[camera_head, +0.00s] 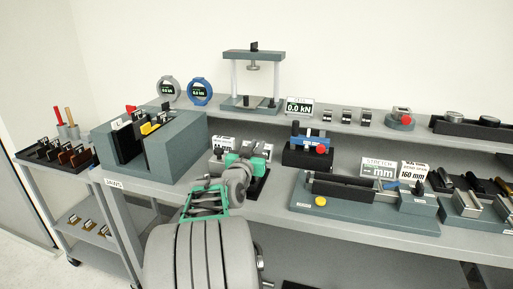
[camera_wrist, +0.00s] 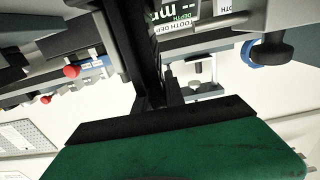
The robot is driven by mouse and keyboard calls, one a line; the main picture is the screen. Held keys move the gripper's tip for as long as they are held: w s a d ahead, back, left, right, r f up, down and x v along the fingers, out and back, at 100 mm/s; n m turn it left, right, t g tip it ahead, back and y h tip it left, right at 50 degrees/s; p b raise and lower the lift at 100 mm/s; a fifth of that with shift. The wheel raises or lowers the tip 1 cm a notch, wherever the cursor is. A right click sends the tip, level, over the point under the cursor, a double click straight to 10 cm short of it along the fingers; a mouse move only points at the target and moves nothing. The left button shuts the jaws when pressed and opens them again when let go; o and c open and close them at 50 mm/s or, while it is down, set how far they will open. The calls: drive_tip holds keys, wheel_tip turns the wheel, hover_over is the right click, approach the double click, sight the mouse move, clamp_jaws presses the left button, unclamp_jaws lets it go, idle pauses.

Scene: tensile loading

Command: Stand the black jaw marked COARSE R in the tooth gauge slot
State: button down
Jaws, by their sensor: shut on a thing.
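My gripper (camera_head: 246,158), with green parts, is over the bench, close to the tooth gauge. The tooth gauge's display (camera_wrist: 165,15) reads TOOTH DEPTH in the wrist view, with dashes before mm. A black base (camera_head: 259,186) shows just below my gripper in the head view. The gauge slot is hidden by my arm, and I cannot tell whether the piece touches it.
A grey rack (camera_head: 180,143) with black and yellow jaws stands to the left. A blue-topped device with a red knob (camera_head: 321,149) stands close on the right. A long grey stretch fixture (camera_head: 365,212) lies farther right. A press frame (camera_head: 254,55) stands on the shelf behind.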

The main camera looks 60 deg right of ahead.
drive_tip(key=shift+f+b, duration=0.45)
drive_tip(key=shift+b, duration=0.15)
drive_tip(key=c, duration=1.3)
unclamp_jaws()
drive_tip(key=shift+f, duration=0.1)
drive_tip(key=shift+a+f, duration=0.1)
drive_tip(key=shift+f, duration=0.15)
drive_tip(key=a, duration=0.2)
drive_tip(key=s+a, duration=0.1)
drive_tip(key=a, duration=0.4)
drive_tip(key=shift+s+a+r, duration=0.15)
drive_tip(key=shift+a+r, duration=0.05)
drive_tip(key=shift+a, duration=0.1)
